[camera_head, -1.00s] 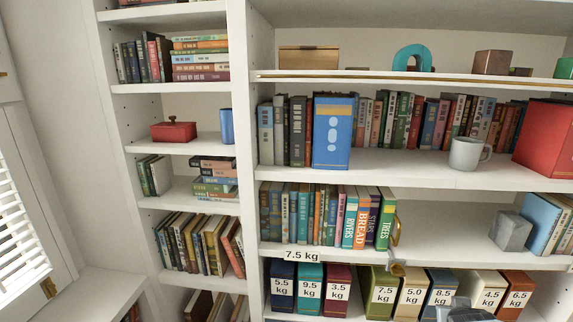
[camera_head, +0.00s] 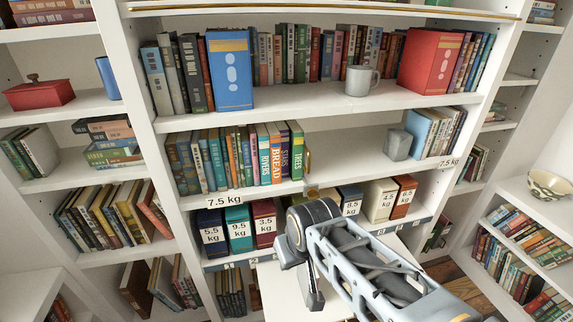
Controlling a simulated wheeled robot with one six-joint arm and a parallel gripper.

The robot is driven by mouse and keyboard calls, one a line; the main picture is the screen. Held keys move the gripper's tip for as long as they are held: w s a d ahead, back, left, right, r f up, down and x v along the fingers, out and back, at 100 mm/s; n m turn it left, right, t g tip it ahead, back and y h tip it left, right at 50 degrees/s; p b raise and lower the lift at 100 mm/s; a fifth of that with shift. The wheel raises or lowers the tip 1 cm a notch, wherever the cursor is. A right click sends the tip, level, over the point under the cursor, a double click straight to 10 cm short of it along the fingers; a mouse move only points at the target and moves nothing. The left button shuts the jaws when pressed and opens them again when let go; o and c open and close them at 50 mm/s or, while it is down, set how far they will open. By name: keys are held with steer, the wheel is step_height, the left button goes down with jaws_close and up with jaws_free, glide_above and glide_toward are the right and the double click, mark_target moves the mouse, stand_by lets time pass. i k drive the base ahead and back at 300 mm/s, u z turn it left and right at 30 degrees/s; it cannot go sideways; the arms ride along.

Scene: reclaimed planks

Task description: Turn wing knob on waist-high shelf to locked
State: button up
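A small brass-coloured piece (camera_head: 312,191) shows at the front edge of the waist-high shelf (camera_head: 345,174), just above my arm. It may be the wing knob, but it is small and partly covered, so its shape and setting cannot be told. A brass bookend (camera_head: 308,160) stands above it beside the green book. My arm (camera_head: 350,255) reaches in from the lower right, its dark wrist joint just below the brass piece. The fingertips of my gripper cannot be made out; my arm hides that area.
Weight-labelled boxes, such as the dark blue one (camera_head: 211,232), stand on the shelf below, partly behind my arm. Books, a grey block (camera_head: 397,145) and a mug (camera_head: 361,80) stand on the shelves. A patterned bowl (camera_head: 549,184) sits far right. The shelf edges jut out near my arm.

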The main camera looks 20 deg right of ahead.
mark_target(313, 193)
steer(key=z, duration=1.65)
steer(key=k, duration=0.6)
steer(key=u, duration=1.2)
